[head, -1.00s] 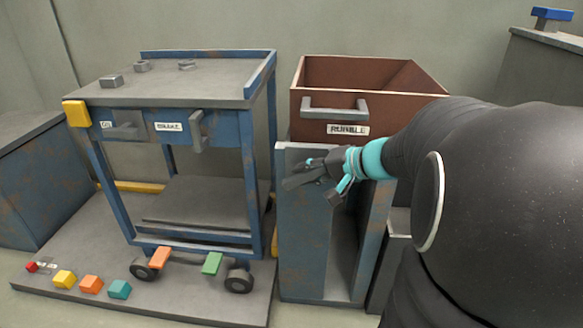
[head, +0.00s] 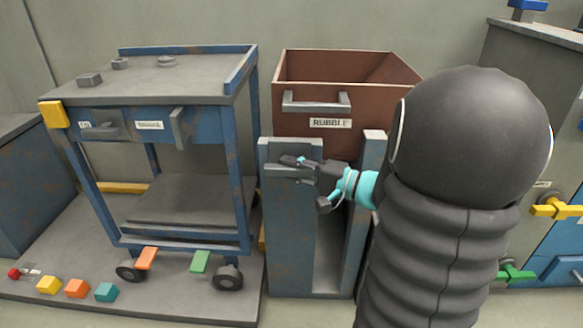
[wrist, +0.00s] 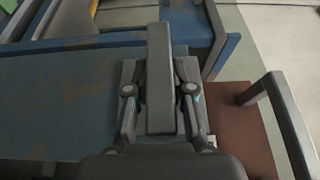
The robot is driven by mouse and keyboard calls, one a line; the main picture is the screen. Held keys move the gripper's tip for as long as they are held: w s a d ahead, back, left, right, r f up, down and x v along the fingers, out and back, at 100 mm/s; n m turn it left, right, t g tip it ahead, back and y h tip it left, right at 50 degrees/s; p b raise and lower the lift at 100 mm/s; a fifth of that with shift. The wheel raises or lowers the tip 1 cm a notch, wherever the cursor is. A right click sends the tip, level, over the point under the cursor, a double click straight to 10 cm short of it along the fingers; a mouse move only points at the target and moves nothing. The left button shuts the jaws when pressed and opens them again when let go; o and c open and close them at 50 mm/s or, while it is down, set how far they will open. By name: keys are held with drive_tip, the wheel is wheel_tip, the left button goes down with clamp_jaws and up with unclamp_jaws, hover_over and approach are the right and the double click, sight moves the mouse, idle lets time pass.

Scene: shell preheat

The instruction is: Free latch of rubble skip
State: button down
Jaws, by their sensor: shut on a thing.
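The rubble skip (head: 297,124) is a brown open bin with a "RUBBLE" label, set in a worn blue stand (head: 290,245). It carries a grey handle (head: 316,106) on its front. My gripper (head: 290,168) is at the top of the stand's left panel, below the skip's front. In the wrist view a grey bar (wrist: 160,85), seemingly the latch, lies between the two fingers, and my gripper is shut on it. The brown skip (wrist: 240,125) and its handle (wrist: 290,125) show right of the fingers. Whether the latch is engaged is hard to see.
A blue trolley (head: 235,170) with a grey top and drawers stands close on the left. Several coloured blocks, including a teal block (head: 106,292), lie before it on a grey platform (head: 200,307). A cabinet with a yellow handle (head: 555,208) stands at the right.

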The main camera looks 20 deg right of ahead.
idle(0.3)
drive_tip(key=c, duration=1)
unclamp_jaws()
drive_tip(key=shift+a, duration=0.1)
drive_tip(key=v, duration=1.2)
drive_tip(key=shift+r, duration=0.1)
